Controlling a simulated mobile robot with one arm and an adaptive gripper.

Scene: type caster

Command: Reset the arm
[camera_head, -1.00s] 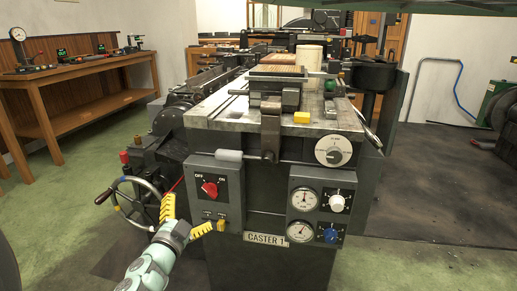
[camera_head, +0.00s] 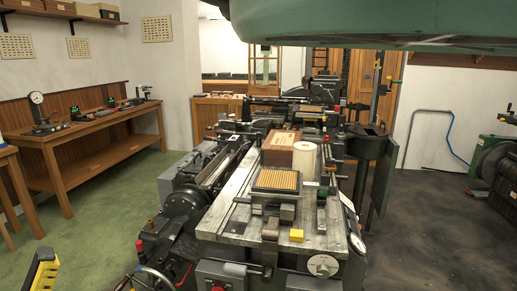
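Part of my gripper (camera_head: 42,270) shows at the lower left edge of the head view, as a yellow finger with black edges. I see nothing held in the visible part. It is left of the type caster (camera_head: 222,225) and apart from it in the picture. The caster's red switch at the bottom is partly cut off.
A wooden bench (camera_head: 90,133) with gauges stands along the left wall. On the caster's top are a brown box (camera_head: 282,148), a pale cylinder (camera_head: 304,160) and a yellow block (camera_head: 297,235). Green floor lies open between bench and caster.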

